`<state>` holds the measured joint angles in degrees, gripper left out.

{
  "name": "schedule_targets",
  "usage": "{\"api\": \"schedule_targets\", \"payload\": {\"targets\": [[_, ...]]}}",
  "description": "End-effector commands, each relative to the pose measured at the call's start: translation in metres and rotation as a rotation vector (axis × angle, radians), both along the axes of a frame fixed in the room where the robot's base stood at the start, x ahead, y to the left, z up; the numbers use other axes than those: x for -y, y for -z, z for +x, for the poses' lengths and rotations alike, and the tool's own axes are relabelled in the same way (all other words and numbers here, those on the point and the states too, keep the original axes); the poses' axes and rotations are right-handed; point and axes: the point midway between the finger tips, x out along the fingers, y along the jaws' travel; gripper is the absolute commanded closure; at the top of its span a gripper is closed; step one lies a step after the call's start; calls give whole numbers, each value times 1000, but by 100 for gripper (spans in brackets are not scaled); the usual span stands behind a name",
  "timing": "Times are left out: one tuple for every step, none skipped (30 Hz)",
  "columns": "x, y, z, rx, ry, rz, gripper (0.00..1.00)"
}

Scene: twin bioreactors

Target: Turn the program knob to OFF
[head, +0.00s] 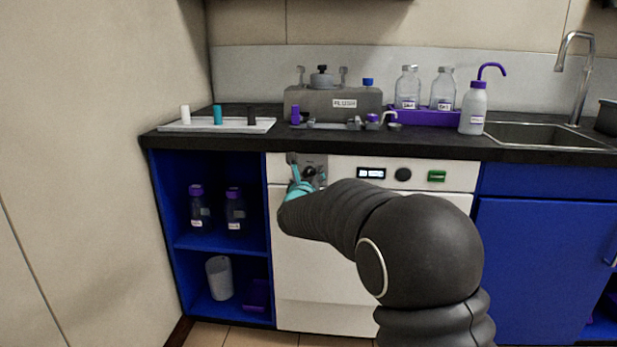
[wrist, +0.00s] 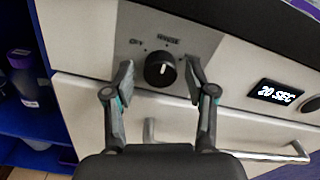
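The program knob (wrist: 160,71) is a round black dial with a white pointer line on a grey plate (wrist: 205,45) of the white appliance front. In the wrist view, "OFF" is printed at the upper left of the knob and another label, hard to read, above it. The pointer is aimed up, not at OFF. My gripper (wrist: 158,80) is open, with one finger on each side of the knob and a gap to it on both sides. In the head view, my gripper (head: 300,178) is at the knob (head: 309,172), which it partly hides.
A display (wrist: 277,93) reading "20 SEC" and a black round button (head: 403,174) are right of the knob, then a green switch (head: 437,176). A handle bar (wrist: 240,153) runs below the knob. The counter (head: 430,148) edge overhangs above.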

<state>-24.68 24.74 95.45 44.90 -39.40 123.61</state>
Motion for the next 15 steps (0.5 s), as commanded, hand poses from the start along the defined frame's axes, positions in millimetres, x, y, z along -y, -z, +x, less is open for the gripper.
{"api": "schedule_targets", "payload": {"targets": [[0, 0, 0, 0, 0, 0, 63], [0, 0, 0, 0, 0, 0, 70], [0, 0, 0, 0, 0, 0, 80], [0, 0, 0, 0, 0, 0, 88], [0, 0, 0, 0, 0, 0, 95], [0, 0, 0, 0, 0, 0, 100], [0, 0, 0, 0, 0, 0, 100], [0, 0, 0, 0, 0, 0, 100], [0, 0, 0, 0, 0, -1, 100], [0, 0, 0, 0, 0, -2, 100], [0, 0, 0, 0, 0, -5, 100], [0, 0, 0, 0, 0, -9, 100], [0, 0, 0, 0, 0, -14, 100], [0, 1, 0, -1, 0, -20, 100], [0, 1, 0, 0, 0, -32, 100]]}}
